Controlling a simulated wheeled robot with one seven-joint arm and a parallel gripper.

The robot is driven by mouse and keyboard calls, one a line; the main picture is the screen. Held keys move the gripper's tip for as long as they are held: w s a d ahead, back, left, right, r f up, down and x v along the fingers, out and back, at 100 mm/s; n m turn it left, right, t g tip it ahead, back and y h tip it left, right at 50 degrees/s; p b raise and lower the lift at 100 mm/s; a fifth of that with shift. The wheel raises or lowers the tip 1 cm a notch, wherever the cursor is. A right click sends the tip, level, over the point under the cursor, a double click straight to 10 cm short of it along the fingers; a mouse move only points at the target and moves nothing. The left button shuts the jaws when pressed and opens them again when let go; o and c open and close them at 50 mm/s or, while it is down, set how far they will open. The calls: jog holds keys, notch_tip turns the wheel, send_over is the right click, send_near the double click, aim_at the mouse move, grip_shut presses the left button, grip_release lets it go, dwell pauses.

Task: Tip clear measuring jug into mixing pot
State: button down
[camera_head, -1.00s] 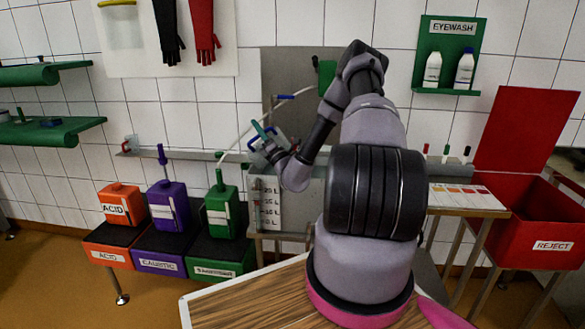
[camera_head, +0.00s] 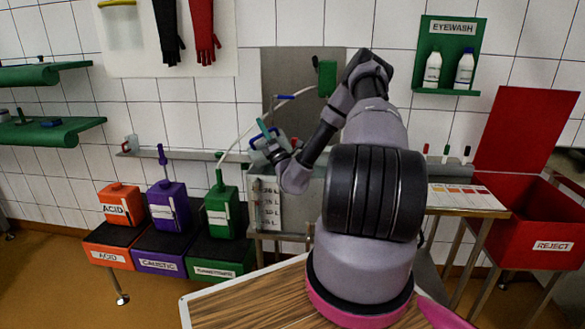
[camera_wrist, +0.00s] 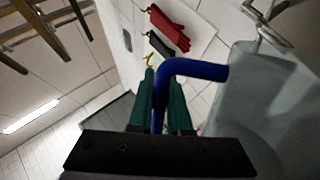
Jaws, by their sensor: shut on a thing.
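My gripper (camera_wrist: 162,105) is shut on the blue handle (camera_wrist: 203,69) of the clear measuring jug (camera_wrist: 262,100). The jug's pale see-through body fills the right of the wrist view, and it looks tilted there. In the head view my gripper (camera_head: 263,132) and the jug show small above the left part of a grey metal vessel (camera_head: 300,203) with litre marks, which I take to be the mixing pot. My arm hides part of this vessel. I cannot tell what is inside the jug or the vessel.
Orange acid (camera_head: 121,205), purple caustic (camera_head: 169,207) and green (camera_head: 223,212) canisters stand to the left. A thin hose (camera_head: 240,135) runs close to my gripper. A red reject bin (camera_head: 535,225) stands at right. A wooden tabletop (camera_head: 255,300) lies in front.

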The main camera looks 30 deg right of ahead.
aim_at(273, 129)
jog(key=shift+s+d+r+m+t+h, duration=0.1)
jog(key=shift+d+m+t+h, duration=0.2)
jog(key=shift+m+h, duration=0.35)
jog(key=shift+s+d+m+t+h, duration=0.1)
jog(key=shift+d+m+t+h, duration=0.1)
jog(key=shift+d+m+h, duration=0.4)
jog(key=shift+f+m, duration=0.2)
jog(key=shift+m, duration=0.35)
jog(key=shift+d+f+m+h, duration=0.2)
jog(key=shift+d+m+h, duration=0.05)
jog(key=shift+m+h, duration=0.2)
jog(key=shift+s+d+f+m+t+h, duration=0.15)
jog(key=shift+d+f+m+t+h, duration=0.25)
jog(key=shift+m+h, duration=0.35)
jog(key=shift+d+h, duration=0.15)
jog(key=shift+h, duration=0.1)
jog(key=shift+d+m, duration=0.15)
jog(key=shift+m, duration=0.25)
